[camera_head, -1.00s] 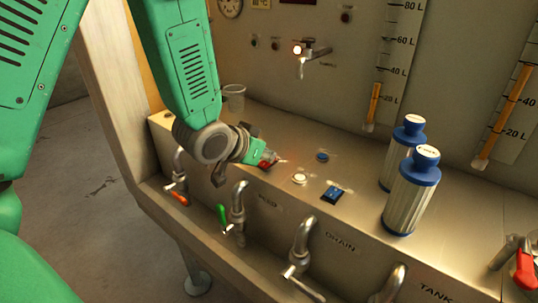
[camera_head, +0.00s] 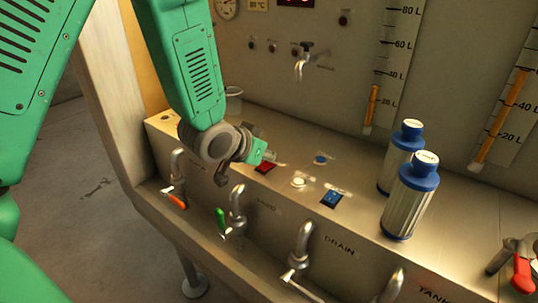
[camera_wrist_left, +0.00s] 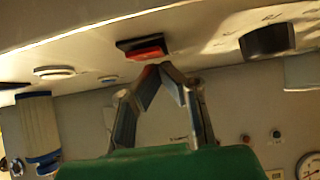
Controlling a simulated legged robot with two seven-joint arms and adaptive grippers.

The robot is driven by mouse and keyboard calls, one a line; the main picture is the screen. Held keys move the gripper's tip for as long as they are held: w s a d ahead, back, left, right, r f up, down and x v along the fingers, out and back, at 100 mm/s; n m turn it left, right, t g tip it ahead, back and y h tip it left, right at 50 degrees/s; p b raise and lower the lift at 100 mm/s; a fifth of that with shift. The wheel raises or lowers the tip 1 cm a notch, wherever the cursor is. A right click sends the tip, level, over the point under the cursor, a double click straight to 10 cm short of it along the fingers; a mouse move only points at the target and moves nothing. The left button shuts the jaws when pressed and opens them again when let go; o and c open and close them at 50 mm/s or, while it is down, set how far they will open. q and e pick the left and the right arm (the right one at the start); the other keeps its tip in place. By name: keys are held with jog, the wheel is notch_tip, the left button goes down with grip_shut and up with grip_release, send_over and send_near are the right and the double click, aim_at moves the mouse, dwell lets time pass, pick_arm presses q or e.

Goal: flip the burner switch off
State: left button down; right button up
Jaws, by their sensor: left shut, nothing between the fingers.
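A red rocker switch (camera_head: 265,167) sits on the steel ledge, partly behind my left gripper; I take it for the burner switch, though no label on it is readable. In the left wrist view the red switch (camera_wrist_left: 147,50) shows in its black frame. My left gripper (camera_head: 262,155) is shut and empty, its fingers mostly hidden in the head view. In the left wrist view its fingertips (camera_wrist_left: 166,67) meet right beside the red switch; I cannot tell if they touch it. The small panel lamp (camera_head: 297,51) beside the upper tap looks dark. My right gripper is not in view.
A blue rocker switch (camera_head: 332,199), a white round button (camera_head: 299,182) and a blue round button (camera_head: 320,160) are to the right. Two blue-capped canisters (camera_head: 411,195) stand beyond. Taps line the lower front, including one with a green handle (camera_head: 221,220).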

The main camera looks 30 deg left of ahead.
aim_at(272, 163)
pick_arm(q)
jog(key=shift+r+p, duration=0.25)
jog(key=shift+p, duration=0.1)
jog(key=r+p, duration=0.3)
jog(key=shift+w+d+r, duration=0.35)
jog(key=w+r+p+v, duration=0.1)
jog(key=v, duration=0.8)
jog(key=shift+s+r, duration=0.15)
jog(key=shift+r, duration=0.35)
jog(key=shift+a+f, duration=0.1)
jog(key=shift+a, duration=0.35)
